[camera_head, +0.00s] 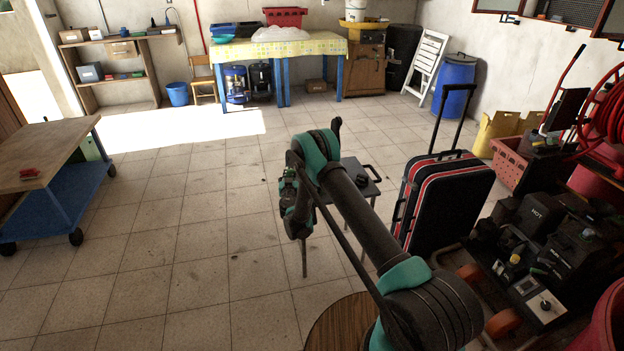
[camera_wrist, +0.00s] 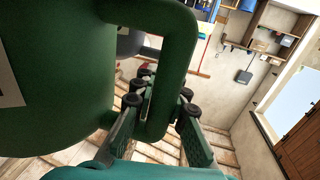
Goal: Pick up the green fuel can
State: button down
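The green fuel can (camera_wrist: 60,85) fills the left side of the wrist view, very close, with its thick green handle (camera_wrist: 182,55) looping down to the right. My gripper (camera_wrist: 162,106) is open, one finger on each side of the handle's lower part. A gap shows between the handle and the right finger; whether the left finger touches the handle I cannot tell. In the head view my arm reaches over the floor at the centre, and I cannot make out the can or the fingertips there.
A black suitcase (camera_head: 448,205) stands right of my arm, beside dark machines and a red hose (camera_head: 608,112). A small dark table (camera_head: 352,165) is partly behind my arm. A wooden-topped cart (camera_head: 42,150) stands at left. The tiled floor between is clear.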

jog(key=shift+r, duration=0.2)
dwell(0.5)
notch_tip(320, 180, up, 20)
jog(key=shift+f, duration=0.2)
dwell(0.5)
